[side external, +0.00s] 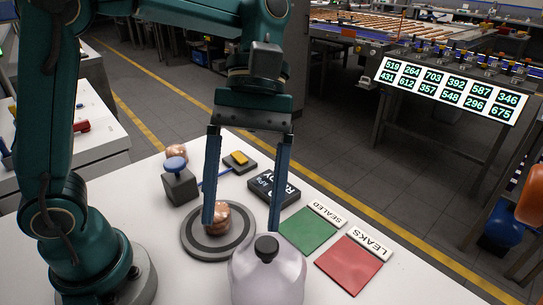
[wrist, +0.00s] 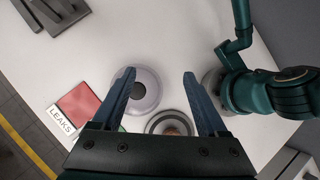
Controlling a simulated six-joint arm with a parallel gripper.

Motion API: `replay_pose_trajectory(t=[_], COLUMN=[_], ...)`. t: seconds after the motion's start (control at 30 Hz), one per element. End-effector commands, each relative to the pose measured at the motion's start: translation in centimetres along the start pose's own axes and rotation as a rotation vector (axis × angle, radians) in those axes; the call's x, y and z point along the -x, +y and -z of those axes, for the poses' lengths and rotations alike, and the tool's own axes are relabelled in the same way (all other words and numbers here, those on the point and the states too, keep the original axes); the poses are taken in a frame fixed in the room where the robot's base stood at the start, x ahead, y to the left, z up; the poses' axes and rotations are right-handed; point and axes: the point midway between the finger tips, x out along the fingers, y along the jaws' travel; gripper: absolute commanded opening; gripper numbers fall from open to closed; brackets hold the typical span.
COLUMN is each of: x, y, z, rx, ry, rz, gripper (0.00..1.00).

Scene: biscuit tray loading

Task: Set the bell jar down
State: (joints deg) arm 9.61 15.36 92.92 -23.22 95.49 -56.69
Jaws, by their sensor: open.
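The bell jar (side external: 266,284) is a pale translucent dome with a black knob (side external: 266,247) on top. It stands upright on the white table at the front of the side view, and shows in the wrist view (wrist: 152,98). My gripper (side external: 241,226) is open and empty above it, its two long fingers spread. The right finger's tip is near the knob in the side view; I cannot tell the exact gap. Behind the jar lies a round grey plate with a dark ring (side external: 191,238), bearing a coppery packet (side external: 222,217), partly hidden by the left finger. The jar is not over the packet.
A green SEALED mat (side external: 307,230) and a red LEAKS mat (side external: 350,264) lie to the right. Another coppery packet (side external: 176,152) lies farther back.

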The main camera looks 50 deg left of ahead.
Motion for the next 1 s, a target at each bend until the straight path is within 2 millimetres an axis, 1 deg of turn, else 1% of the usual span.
replay_pose_trajectory(t=[0.03,0.2,0.4,0.5,0.53,0.6,0.77,0.83,1.0], x=[0.1,0.8,2.2,3.0,2.9,2.1,0.8,-0.1,-1.2], y=[0.2,0.8,1.7,2.2,2.3,2.3,2.5,2.6,2.8], z=[-0.2,-0.1,-0.4,-0.8,-0.7,0.0,0.8,1.4,2.0], rx=[-0.026,-0.065,-0.098,-0.114,-0.113,-0.106,-0.106,-0.106,-0.106], ry=[0.081,0.307,0.494,0.569,0.579,0.571,0.569,0.568,0.568], rz=[0.006,-0.006,-0.065,-0.104,-0.109,-0.100,-0.100,-0.097,-0.100], gripper=[0.76,0.76,0.76,0.76,0.76,0.76,0.76,0.76,0.76])
